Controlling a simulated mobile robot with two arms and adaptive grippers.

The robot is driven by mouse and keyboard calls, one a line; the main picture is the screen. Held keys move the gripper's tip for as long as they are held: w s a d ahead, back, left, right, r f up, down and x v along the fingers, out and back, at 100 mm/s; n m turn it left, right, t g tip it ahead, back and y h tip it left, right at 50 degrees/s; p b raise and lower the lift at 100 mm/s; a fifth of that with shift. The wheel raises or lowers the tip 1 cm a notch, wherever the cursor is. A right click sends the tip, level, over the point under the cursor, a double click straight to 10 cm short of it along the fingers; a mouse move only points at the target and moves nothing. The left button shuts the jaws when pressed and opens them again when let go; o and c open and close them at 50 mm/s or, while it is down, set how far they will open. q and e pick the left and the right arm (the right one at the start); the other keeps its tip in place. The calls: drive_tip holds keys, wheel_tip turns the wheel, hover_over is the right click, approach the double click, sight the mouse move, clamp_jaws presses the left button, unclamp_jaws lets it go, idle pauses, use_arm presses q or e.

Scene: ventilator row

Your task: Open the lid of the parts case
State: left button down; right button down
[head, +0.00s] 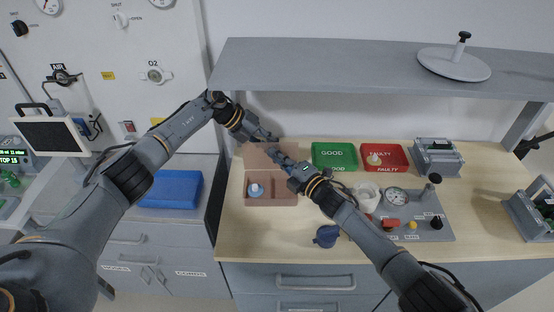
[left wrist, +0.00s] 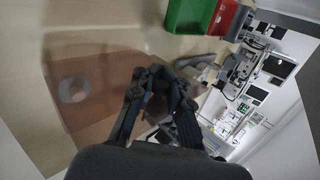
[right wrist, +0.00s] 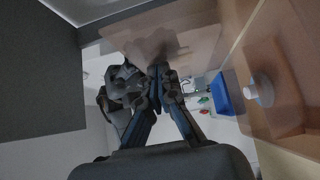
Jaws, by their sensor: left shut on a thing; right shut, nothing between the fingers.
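The brown parts case (head: 281,188) sits at the left of the bench, with a small blue-and-white part (head: 256,190) in it. Its translucent brown lid (head: 256,157) looks raised at the case's back side. The lid also shows as a see-through panel in the right wrist view (right wrist: 195,35). My left gripper (head: 270,138) is shut at the lid's upper edge; the exact grip is hard to see. My right gripper (head: 279,157) is shut and empty, close to the lid and just below the left gripper.
A grey shelf (head: 380,65) hangs low over the bench. A green GOOD tray (head: 334,167) and a red FAULTY tray (head: 393,168) stand to the right. A dark blue object (head: 326,237) lies in front, and a grey panel with a gauge (head: 436,229) lies right.

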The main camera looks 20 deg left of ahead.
use_arm(q)
drive_tip(key=shift+s+d+f, duration=0.1)
drive_tip(key=shift+s+d, duration=0.15)
drive_tip(key=shift+d, duration=0.15)
use_arm(e)
drive_tip(key=shift+w+d+f, duration=0.1)
drive_tip(key=shift+w+d, duration=0.15)
use_arm(q)
drive_tip(key=c, duration=1.3)
unclamp_jaws()
drive_tip(key=shift+d, duration=0.1)
drive_tip(key=shift+c, duration=0.2)
use_arm(e)
drive_tip(key=shift+w, duration=0.1)
